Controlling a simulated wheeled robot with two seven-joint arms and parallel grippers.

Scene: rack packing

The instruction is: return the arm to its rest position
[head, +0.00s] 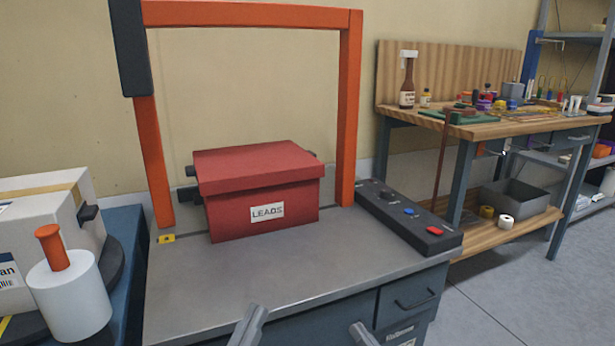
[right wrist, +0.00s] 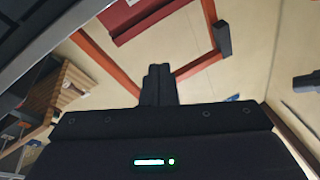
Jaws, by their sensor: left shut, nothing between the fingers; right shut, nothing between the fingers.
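My left gripper (head: 248,325) shows as a grey, slanted tip at the bottom edge of the head view, left of centre. My right gripper (head: 363,335) shows as a smaller grey tip at the same edge, farther right. Both are low in front of the grey bench top and apart from the things on it. Most of both arms is out of frame. In the right wrist view, the dark fingers of my right gripper (right wrist: 158,84) are together with nothing between them. Both grippers are shut and empty.
A red lidded box labelled LEADS (head: 262,190) stands on the grey bench (head: 290,265) within an orange frame (head: 350,110). A black button panel (head: 405,218) lies at right. A white cylinder (head: 72,295) stands at left. The bench front is clear.

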